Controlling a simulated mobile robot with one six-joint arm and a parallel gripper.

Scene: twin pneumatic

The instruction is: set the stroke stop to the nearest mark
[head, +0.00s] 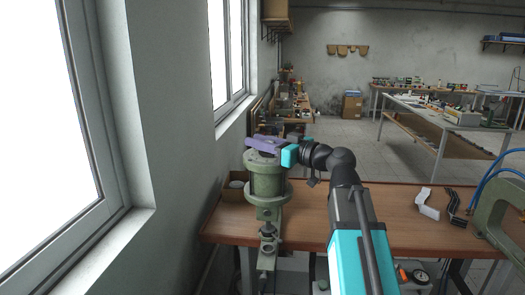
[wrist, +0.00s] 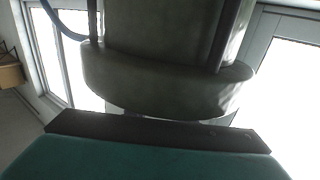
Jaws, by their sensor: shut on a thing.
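A green pneumatic cylinder (head: 267,183) stands upright on a bracket at the left end of the workbench. A flat purple part (head: 262,144) lies across its top; I take it to be the stroke stop, but cannot tell for sure. My teal gripper (head: 285,153) reaches in from the right at the cylinder's top and is shut on the purple part. The wrist view shows the green cylinder's body and flange (wrist: 165,87) close up, behind a dark bar and the teal gripper body. The contact itself and any marks are hidden or too small to read.
The brown workbench (head: 310,226) is mostly clear in the middle. A white bracket (head: 427,204), a dark part (head: 453,203) and a large green frame (head: 500,218) with blue hoses are at the right. The wall and window (head: 45,130) are close on the left.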

